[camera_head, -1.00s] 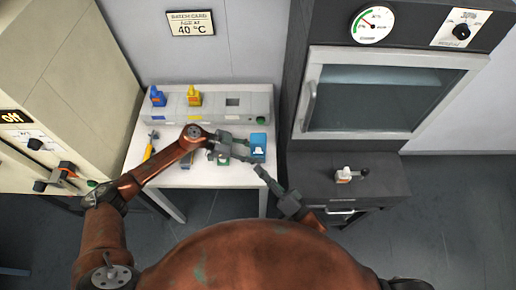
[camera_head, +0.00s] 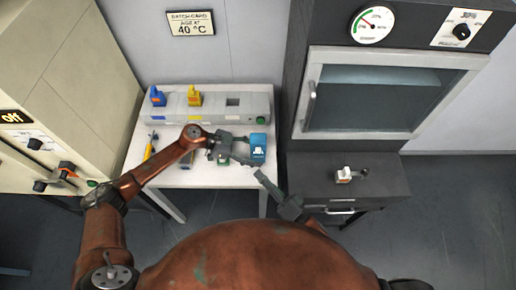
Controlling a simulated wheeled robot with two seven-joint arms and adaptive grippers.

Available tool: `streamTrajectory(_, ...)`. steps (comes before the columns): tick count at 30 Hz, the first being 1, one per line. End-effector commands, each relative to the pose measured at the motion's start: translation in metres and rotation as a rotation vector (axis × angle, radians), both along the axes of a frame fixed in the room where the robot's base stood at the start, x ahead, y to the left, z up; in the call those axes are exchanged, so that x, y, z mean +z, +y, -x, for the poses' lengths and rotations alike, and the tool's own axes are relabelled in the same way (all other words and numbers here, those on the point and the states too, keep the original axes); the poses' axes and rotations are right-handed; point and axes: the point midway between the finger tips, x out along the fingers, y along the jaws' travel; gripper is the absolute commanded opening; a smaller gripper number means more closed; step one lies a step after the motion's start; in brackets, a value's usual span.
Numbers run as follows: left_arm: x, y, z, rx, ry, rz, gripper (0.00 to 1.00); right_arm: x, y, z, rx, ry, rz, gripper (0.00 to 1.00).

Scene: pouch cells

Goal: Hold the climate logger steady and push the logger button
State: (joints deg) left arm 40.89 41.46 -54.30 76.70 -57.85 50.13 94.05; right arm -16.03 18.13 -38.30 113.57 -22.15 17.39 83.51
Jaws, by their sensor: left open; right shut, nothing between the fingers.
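A blue block-shaped device with a white patch, which I take to be the climate logger (camera_head: 258,143), stands at the right side of the white table. My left gripper (camera_head: 244,149) is open, just left of the logger, with its fingers pointing at it. I cannot tell whether they touch it. My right gripper (camera_head: 258,173) is shut and empty, just below the logger in the picture and apart from it. The logger button is too small to make out for certain; the white patch faces the front.
A grey rack (camera_head: 210,118) with a blue and a yellow item on top stands along the back of the white table (camera_head: 215,179). A yellow-handled tool (camera_head: 149,151) lies at the left. A dark oven cabinet (camera_head: 295,110) stands close on the right, a beige cabinet (camera_head: 75,70) on the left.

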Motion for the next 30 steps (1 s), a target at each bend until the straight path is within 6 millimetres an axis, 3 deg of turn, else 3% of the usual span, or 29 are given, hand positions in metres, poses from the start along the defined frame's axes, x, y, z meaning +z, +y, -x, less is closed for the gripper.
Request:
streamTrajectory(7,0.007,0.014,-0.001,0.002,-0.001,-0.002,0.56,0.0,0.0,0.0,0.0,0.0,0.0,0.0)
streamTrajectory(21,0.049,0.092,0.0,0.002,-0.001,-0.002,0.56,0.0,0.0,0.0,0.0,0.0,0.0,0.0)
streamTrajectory(30,0.058,0.106,0.0,0.0,0.001,0.001,0.56,0.0,0.0,0.0,0.0,0.0,0.0,0.0)
